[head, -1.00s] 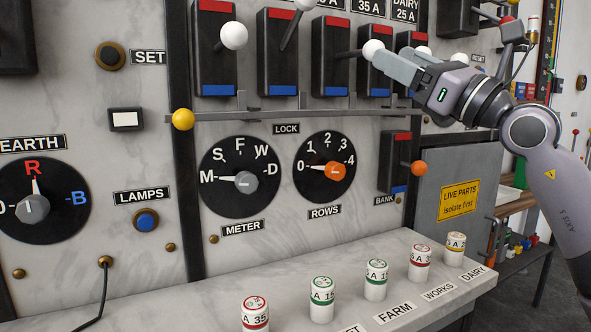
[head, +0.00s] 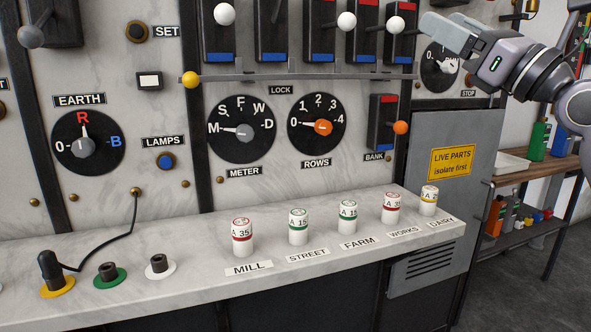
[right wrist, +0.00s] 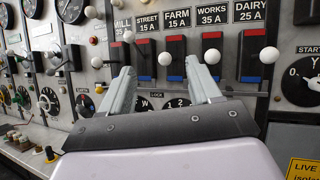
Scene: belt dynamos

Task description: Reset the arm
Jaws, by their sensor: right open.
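My right gripper (head: 447,36) is at the upper right of the head view, in front of the right end of the switch row. Its two fingers are apart with nothing between them. In the right wrist view the open fingers (right wrist: 161,78) point at the board, below the switch labels. White-knobbed switches line the board; one white knob (head: 396,24) is just left of the gripper in the head view, and I see a gap between them. Another white knob (right wrist: 212,56) shows beyond the right-hand finger in the wrist view. My left gripper is not in view.
A marble ledge (head: 200,253) juts out below the board and carries several fuses, such as the MILL fuse (head: 242,238). An orange knob (head: 400,127) and a yellow knob (head: 190,79) stick out. A grey cabinet (head: 455,210) and a shelf (head: 540,168) are at right.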

